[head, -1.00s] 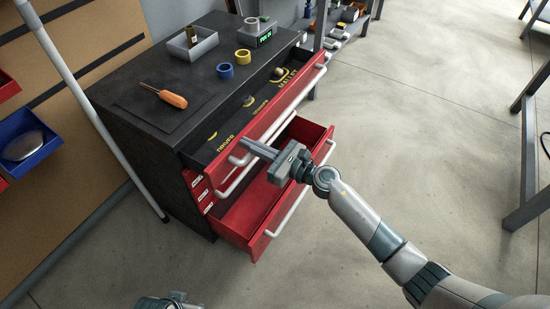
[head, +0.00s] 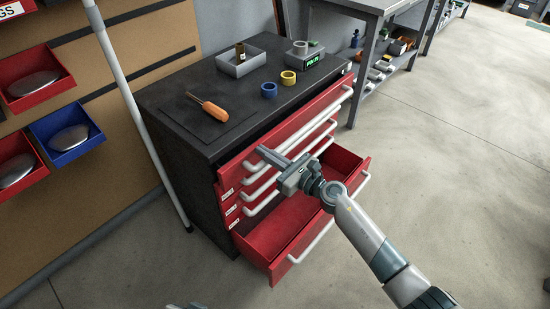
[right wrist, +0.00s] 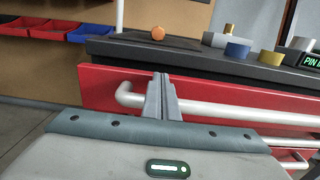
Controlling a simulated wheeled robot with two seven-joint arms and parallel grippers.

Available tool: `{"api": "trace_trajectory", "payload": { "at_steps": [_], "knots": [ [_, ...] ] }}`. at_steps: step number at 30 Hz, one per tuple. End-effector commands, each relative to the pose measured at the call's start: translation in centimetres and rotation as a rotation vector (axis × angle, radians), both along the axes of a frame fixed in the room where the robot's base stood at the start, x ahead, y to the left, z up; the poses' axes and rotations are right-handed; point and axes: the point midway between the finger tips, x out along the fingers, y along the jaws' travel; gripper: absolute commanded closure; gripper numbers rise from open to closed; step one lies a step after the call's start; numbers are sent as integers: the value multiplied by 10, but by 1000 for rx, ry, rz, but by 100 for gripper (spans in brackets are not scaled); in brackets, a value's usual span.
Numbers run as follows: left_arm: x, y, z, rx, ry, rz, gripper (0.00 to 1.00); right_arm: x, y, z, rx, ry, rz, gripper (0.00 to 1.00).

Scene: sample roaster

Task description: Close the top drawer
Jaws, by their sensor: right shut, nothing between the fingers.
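The top drawer (head: 290,128) of the dark cabinet has a red front and a long white handle (right wrist: 225,110). A narrow dark gap shows between its front and the cabinet top, so it stands slightly open. My right gripper (head: 264,153) is shut and empty. Its fingertips are at the drawer front, near the left end of the handle. In the right wrist view the closed fingers (right wrist: 160,80) point at the red front (right wrist: 95,88) and overlap the handle; I cannot tell whether they touch.
A lower drawer (head: 276,268) is pulled far out and looks empty, below my right arm. On the cabinet top are a screwdriver (head: 210,106), a grey tray (head: 241,69) and tape rolls (head: 288,78). A white pole (head: 137,115) leans at left. Floor at right is clear.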

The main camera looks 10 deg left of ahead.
Motion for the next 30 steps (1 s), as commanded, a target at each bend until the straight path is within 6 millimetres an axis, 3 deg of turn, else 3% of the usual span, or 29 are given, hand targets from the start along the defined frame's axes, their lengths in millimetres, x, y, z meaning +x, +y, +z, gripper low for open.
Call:
{"api": "trace_trajectory", "payload": {
  "at_steps": [11,30],
  "knots": [
    [-2,2,2,7,12,2,72,-18,-27,-1,-2,1,-1,100],
    [4,-2,-2,-6,-15,-1,72,-86,-127,-2,-2,1,0,100]
  ]
}}
